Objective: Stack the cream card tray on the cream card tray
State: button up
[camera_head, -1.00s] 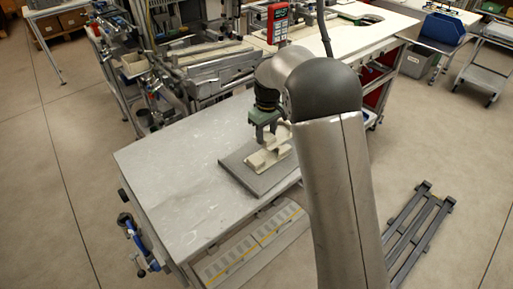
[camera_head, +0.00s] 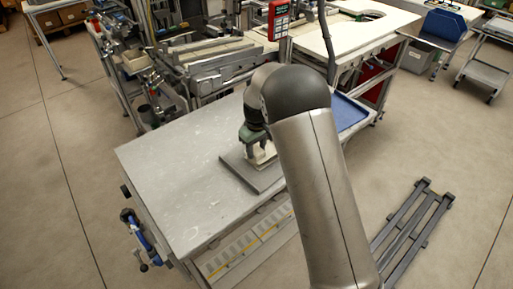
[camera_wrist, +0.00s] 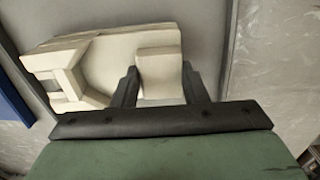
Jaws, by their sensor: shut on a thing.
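My gripper (camera_head: 257,151) is low over the grey slab and shut on a cream card tray. In the wrist view, a cream raised part of this tray (camera_wrist: 160,62) is between the two dark fingers of my gripper (camera_wrist: 159,70). More cream surface (camera_wrist: 110,50) spreads behind and to the left of the fingers, with a stepped part at the far left. The two cream trays overlap closely in this view, and I cannot tell where one ends or whether they touch. In the head view, the cream (camera_head: 264,156) is small and partly hidden by my arm and gripper.
The grey slab (camera_head: 235,166) lies on the grey worktable (camera_head: 180,170), whose left part is bare. A blue tray (camera_head: 349,113) lies right of my arm. A cluttered bench with a red handheld device (camera_head: 279,19) stands behind.

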jog(key=o, duration=1.1)
notch_tip(320, 180, up, 12)
jog(key=b, duration=0.1)
jog(key=s+d+r+m, duration=0.2)
jog(key=s+d+r, duration=0.2)
jog(key=s+d, duration=0.15)
jog(key=s+d+m, duration=0.2)
jog(key=s+d, duration=0.1)
jog(key=s, duration=0.6)
jog(key=s+d+f+m, duration=0.1)
jog(key=s+d, duration=0.3)
jog(key=s, duration=0.6)
jog(key=s+d+f+m, duration=0.1)
jog(key=s+d+m, duration=0.2)
jog(key=s, duration=0.6)
jog(key=shift+s+d+f+t, duration=0.2)
jog(key=shift+s+d+t, duration=0.15)
jog(key=shift+d, duration=0.4)
